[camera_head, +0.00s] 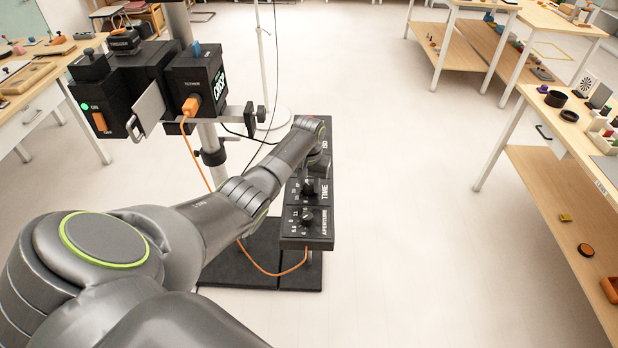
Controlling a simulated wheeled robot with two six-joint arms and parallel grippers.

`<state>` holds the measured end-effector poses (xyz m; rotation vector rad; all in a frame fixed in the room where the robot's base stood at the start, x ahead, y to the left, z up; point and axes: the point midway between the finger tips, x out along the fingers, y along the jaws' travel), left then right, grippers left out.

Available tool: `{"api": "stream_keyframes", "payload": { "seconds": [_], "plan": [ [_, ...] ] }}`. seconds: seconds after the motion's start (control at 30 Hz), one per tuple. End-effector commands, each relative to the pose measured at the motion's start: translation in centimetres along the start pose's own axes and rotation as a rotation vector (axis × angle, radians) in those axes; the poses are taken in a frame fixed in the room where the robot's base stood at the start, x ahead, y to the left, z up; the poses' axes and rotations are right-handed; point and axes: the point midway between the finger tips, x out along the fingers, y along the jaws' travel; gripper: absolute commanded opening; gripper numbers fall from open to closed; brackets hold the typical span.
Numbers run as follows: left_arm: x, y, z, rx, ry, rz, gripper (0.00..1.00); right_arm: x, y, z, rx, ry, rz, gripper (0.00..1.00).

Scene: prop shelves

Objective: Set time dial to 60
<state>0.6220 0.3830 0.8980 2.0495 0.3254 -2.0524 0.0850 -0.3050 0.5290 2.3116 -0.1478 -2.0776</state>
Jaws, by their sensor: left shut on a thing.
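The black control panel (283,238) stands upright at centre, with sections marked ISO, TIME and APERTURE. The time dial (308,187) is a black knob in the middle section, with small white numbers to its left. I cannot read which number it points to. The aperture dial (307,215) sits just below it. My left arm reaches over from the left, and its wrist covers much of the ISO section. My left gripper (317,166) is at the panel beside the TIME section, shut on a dial; its fingertips are mostly hidden, so I cannot tell which one. My right gripper is out of view.
A black camera rig (140,75) on a pole stands left of the panel, with an orange cable (190,150) running down to it. A dark base plate (300,275) lies below. Wooden tables with small props (560,110) stand at right. The floor between is clear.

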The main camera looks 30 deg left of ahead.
Motion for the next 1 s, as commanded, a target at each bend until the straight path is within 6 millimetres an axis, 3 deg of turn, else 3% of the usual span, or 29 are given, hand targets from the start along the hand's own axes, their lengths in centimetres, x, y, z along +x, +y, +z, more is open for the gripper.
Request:
{"api": "stream_keyframes", "payload": {
  "seconds": [0.1, 0.43, 1.0],
  "plan": [
    [-0.5, 0.0, -0.1, -0.088, 0.001, 0.000, 0.06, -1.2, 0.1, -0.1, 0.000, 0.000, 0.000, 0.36],
    [-0.3, -0.1, -0.1, -0.267, 0.004, -0.001, 0.06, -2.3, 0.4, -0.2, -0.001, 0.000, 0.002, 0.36],
    [-0.2, -0.1, -0.2, -0.323, 0.006, 0.000, 0.06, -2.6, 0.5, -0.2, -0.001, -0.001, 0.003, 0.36]
  ]
}}
